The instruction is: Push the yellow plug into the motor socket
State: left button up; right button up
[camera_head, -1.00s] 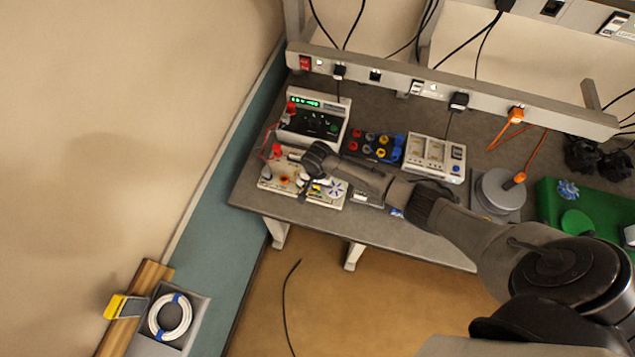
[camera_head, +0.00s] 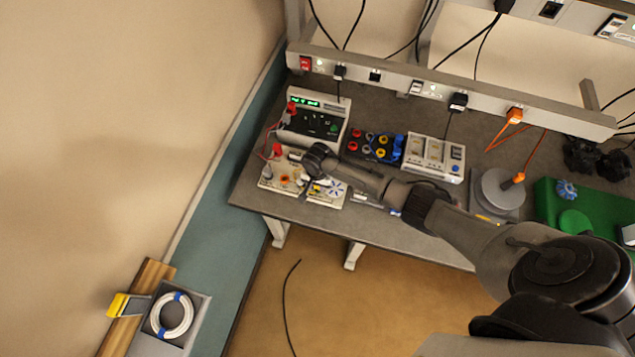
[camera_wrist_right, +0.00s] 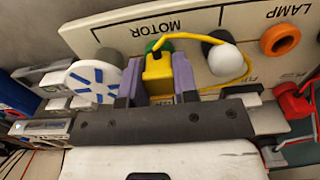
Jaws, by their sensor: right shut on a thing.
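The yellow plug (camera_wrist_right: 159,75) is a block held upright between the purple fingers of my right gripper (camera_wrist_right: 158,82). Its far end meets a green-ringed socket (camera_wrist_right: 158,45) under the upside-down word MOTOR on the cream board (camera_wrist_right: 120,30). How deep the plug sits cannot be told. A yellow cable (camera_wrist_right: 205,40) loops from the plug to the right. In the head view my right gripper (camera_head: 309,179) is over the board at the table's left end, mostly hidden by my wrist. The left gripper is not in view.
A white wheel with blue marks (camera_wrist_right: 95,82) stands left of the fingers. A white bulb (camera_wrist_right: 225,60) and an orange-ringed socket (camera_wrist_right: 279,40) are to the right. A power supply (camera_head: 313,119) and a block of coloured sockets (camera_head: 374,147) stand behind.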

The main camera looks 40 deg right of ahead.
jog(key=shift+f, duration=0.1)
jog(key=o, duration=0.9)
jog(key=shift+a, duration=0.1)
jog(key=shift+o, duration=0.2)
jog(key=shift+r, duration=0.65)
notch_tip(320, 180, up, 13)
jog(key=shift+w+a+f+b, duration=0.15)
jog(key=shift+f+b, duration=0.05)
jog(key=shift+b, duration=0.2)
